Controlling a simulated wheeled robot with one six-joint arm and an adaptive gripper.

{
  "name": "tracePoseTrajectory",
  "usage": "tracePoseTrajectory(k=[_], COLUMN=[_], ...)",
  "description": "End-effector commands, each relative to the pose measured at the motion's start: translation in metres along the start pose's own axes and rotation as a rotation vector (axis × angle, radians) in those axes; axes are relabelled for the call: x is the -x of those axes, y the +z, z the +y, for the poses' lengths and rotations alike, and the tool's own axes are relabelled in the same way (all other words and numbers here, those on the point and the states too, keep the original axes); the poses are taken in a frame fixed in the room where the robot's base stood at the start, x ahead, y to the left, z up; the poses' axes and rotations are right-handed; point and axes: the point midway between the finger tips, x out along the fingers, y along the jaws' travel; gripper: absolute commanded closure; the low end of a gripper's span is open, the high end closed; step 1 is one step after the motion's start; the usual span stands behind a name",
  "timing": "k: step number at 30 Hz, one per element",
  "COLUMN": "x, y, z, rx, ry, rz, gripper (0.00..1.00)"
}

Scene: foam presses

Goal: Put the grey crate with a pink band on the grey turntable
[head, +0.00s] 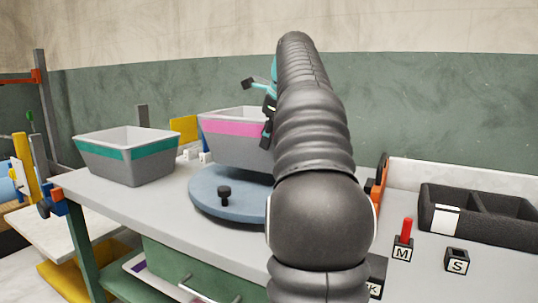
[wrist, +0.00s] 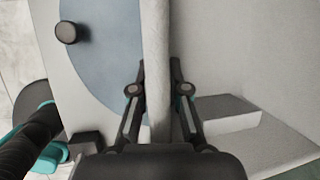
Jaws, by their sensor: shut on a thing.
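The grey crate with a pink band (head: 232,127) is at the turntable, upright, its right part hidden behind my arm. The turntable (head: 215,201) is a blue-grey disc with a black knob (head: 224,192) near its front edge. I cannot tell if the crate touches the disc or hangs just above it. My gripper (head: 268,122), partly hidden by my arm, is shut on the crate's rim. In the wrist view my gripper's fingers (wrist: 160,95) sit on both sides of the crate wall (wrist: 156,50), with the turntable (wrist: 105,45) to the left.
A grey crate with a teal band (head: 128,158) stands on the table to the left. At right are a black divided tray (head: 482,215) and small blocks marked M (head: 402,253) and S (head: 457,261). Some table between is clear. A yellow panel (head: 184,129) stands behind.

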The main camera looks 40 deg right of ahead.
Motion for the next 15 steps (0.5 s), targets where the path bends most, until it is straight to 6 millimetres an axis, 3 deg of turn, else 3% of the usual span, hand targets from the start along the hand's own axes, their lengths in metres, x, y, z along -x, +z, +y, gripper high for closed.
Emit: tracePoseTrajectory(k=[9, 15], x=[-0.032, -0.038], y=[-0.012, -0.015], z=[0.007, 0.008], rx=[-0.004, -0.003], ry=[-0.001, -0.003], rz=[0.001, 0.000], gripper=[1.00, 1.00])
